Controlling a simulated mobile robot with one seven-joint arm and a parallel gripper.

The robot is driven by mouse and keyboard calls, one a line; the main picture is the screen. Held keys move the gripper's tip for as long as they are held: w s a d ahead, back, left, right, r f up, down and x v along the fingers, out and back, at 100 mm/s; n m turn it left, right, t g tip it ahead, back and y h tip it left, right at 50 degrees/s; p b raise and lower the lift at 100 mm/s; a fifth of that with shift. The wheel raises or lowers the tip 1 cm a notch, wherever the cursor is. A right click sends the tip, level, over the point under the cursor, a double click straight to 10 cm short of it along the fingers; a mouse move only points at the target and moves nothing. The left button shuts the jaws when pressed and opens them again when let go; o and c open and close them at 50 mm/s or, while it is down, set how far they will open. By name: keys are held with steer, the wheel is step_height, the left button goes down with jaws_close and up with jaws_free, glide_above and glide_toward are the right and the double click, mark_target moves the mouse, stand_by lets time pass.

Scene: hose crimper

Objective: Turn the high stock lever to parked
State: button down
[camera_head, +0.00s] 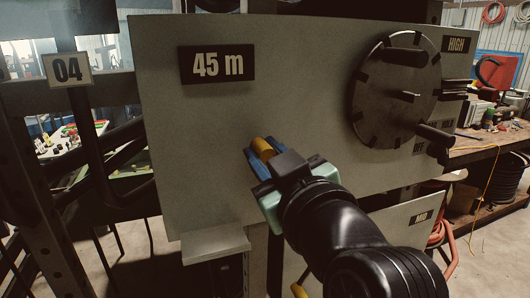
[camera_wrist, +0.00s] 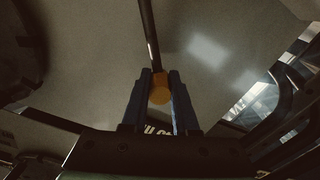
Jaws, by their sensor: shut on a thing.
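The stock lever's orange grip (camera_head: 263,147) shows in the head view in front of the large grey panel, left of the black disc. In the wrist view the orange grip (camera_wrist: 160,92) sits at the end of a thin dark rod (camera_wrist: 149,35) that runs up out of the picture. My gripper (camera_head: 261,154) has its blue fingers on either side of the grip and is shut on it. The wrist view shows the same fingers (camera_wrist: 160,88) around it. The rod's pivot is hidden, and I cannot read a parked mark.
The black disc (camera_head: 395,92) with pegs stands right of my arm, near a "HIGH" plate (camera_head: 456,44). A "45 m" sign (camera_head: 217,65) is on the panel (camera_head: 300,60). A dark rack (camera_head: 98,150) stands left, a workbench (camera_head: 490,145) right. A grey ledge (camera_head: 215,243) juts out below.

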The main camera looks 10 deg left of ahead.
steer(key=shift+s+a+f+n+b, duration=0.2)
steer(key=shift+a+f+n+b, duration=0.25)
steer(key=shift+n+b, duration=0.6)
steer(key=shift+s+a+f+n+b, duration=0.25)
steer(key=shift+f+n+b, duration=0.3)
steer(key=shift+b, duration=0.75)
steer(key=shift+s+a+f+n+b, duration=0.25)
steer(key=shift+f+n+b, duration=0.2)
steer(key=shift+n+b, duration=0.6)
steer(key=c, duration=0.7)
jaws_free()
steer(key=shift+a, duration=0.1)
steer(key=b+v, duration=0.4)
steer(key=v, duration=0.9)
